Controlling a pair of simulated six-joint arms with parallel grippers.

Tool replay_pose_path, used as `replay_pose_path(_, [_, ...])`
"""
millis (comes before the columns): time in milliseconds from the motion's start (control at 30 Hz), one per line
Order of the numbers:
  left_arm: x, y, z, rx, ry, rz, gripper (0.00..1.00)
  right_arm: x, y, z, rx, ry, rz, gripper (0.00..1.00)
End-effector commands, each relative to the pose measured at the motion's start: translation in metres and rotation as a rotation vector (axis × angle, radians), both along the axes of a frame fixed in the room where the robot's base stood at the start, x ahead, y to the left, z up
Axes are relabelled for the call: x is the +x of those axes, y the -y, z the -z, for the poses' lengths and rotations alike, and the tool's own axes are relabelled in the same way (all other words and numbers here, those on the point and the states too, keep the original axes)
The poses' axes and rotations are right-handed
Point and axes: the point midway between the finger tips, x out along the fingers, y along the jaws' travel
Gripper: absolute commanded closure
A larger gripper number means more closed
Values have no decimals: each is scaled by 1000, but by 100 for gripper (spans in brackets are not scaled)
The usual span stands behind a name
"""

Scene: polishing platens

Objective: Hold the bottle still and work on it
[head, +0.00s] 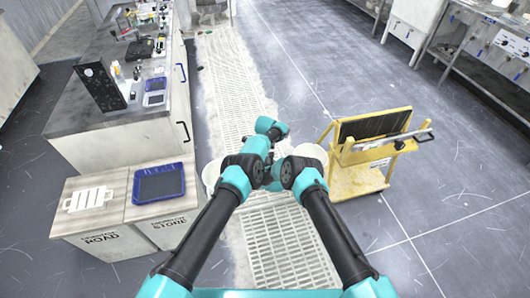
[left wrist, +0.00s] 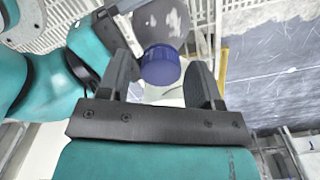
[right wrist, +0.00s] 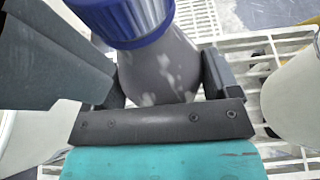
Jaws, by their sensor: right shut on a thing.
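The bottle has a mottled grey body (right wrist: 160,70) and a ribbed blue cap (right wrist: 130,15). In the right wrist view it stands between the fingers of my right gripper (right wrist: 165,82), which is shut on its body. In the left wrist view the blue cap (left wrist: 160,65) shows between and just beyond the fingertips of my left gripper (left wrist: 163,75), which is open with a gap beside the cap. In the head view my arms meet at the middle and hide the bottle and the fingertips.
White round containers stand close to my arms, one at the left (head: 210,175) and one at the right (head: 312,152). A yellow wooden stand (head: 357,180) is to the right. Cabinets with a blue tray (head: 158,184) and a white rack (head: 88,199) are at the left. White floor grating (head: 285,235) lies below.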

Motion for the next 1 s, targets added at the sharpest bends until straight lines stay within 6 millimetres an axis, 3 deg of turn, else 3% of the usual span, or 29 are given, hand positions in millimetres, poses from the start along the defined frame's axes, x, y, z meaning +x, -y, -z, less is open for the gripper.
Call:
replay_pose_path(300, [1, 0, -3, 0, 2, 1, 38, 0, 0, 0, 0, 0, 0, 85])
replay_pose_path(733, [1, 0, -42, 0, 2, 1, 38, 0, 0, 0, 0, 0, 0, 85])
replay_pose_path(1000, [0, 0, -46, 0, 1, 0, 38, 0, 0, 0, 0, 0, 0, 85])
